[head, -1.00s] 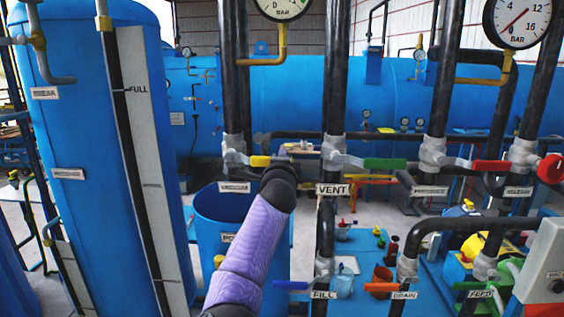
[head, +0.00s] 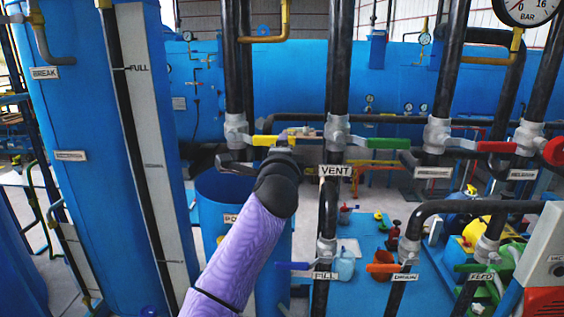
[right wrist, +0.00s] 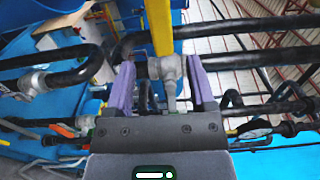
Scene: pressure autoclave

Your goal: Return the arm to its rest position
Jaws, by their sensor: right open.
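My right arm comes up from the bottom of the head view in a purple sleeve, with its dark wrist (head: 277,185) in front of the pipes, just below the yellow valve handle (head: 265,141). In the right wrist view, my right gripper (right wrist: 162,88) is open, with its two purple fingers apart. The grey valve body (right wrist: 169,68) shows in the gap between them, and the yellow handle (right wrist: 160,27) runs up from it. I see no contact, but cannot tell the exact clearance. My left gripper is not in view.
Black vertical pipes carry a green handle (head: 388,143) and a red handle (head: 496,147) to the right. Lower down are a blue handle (head: 294,266) and an orange handle (head: 383,268).

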